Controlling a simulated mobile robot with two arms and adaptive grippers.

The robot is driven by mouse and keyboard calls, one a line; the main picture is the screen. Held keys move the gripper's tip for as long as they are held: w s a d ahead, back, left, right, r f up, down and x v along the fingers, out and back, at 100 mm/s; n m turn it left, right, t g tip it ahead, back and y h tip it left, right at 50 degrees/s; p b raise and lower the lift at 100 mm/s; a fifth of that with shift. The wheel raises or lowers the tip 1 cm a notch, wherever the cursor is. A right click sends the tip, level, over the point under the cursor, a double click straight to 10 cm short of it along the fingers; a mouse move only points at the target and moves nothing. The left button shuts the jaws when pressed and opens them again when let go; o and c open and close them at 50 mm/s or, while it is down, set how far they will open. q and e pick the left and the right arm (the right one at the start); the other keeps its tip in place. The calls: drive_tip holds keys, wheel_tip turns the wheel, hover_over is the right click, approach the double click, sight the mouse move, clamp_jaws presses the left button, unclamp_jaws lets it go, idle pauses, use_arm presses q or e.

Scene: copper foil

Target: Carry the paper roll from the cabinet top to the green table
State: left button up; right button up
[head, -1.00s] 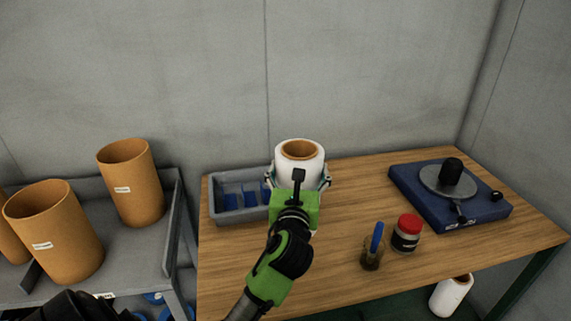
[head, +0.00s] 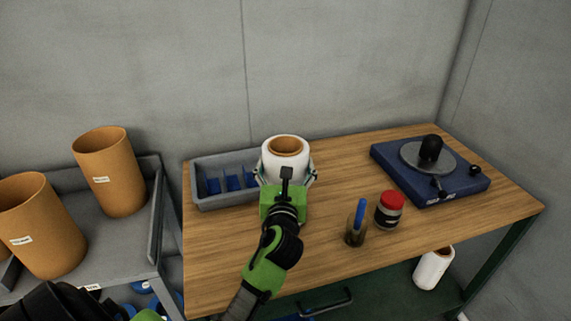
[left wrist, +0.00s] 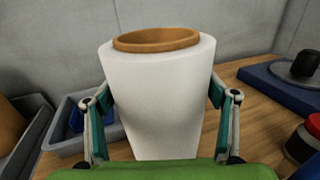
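The paper roll (head: 270,165), white with an orange-brown core, is over the back of the wood-topped table with a green frame (head: 330,215). It stands upright, just right of the grey tray. My left gripper (head: 286,178) has a finger on either side of the roll. In the left wrist view the roll (left wrist: 160,100) fills the space between the fingers, which look shut on it. Its lower end is hidden by my gripper, so I cannot tell whether it touches the tabletop. My right gripper is not in view.
A grey tray (head: 205,203) with blue dividers stands at the back left. A red-lidded jar (head: 389,213), a small pot with a blue-handled tool (head: 356,230) and a blue turntable device (head: 400,175) stand to the right. Orange tubes (head: 108,170) stand on the grey cabinet (head: 125,240).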

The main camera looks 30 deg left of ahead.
use_arm(q)
drive_tip(key=shift+o, duration=1.3)
drive_tip(key=shift+s, duration=0.15)
drive_tip(key=shift+r, duration=0.1)
drive_tip(key=b+v, duration=0.1)
drive_tip(key=v, duration=1.1)
drive_tip(key=shift+b, duration=0.4)
drive_tip(key=shift+d, duration=0.1)
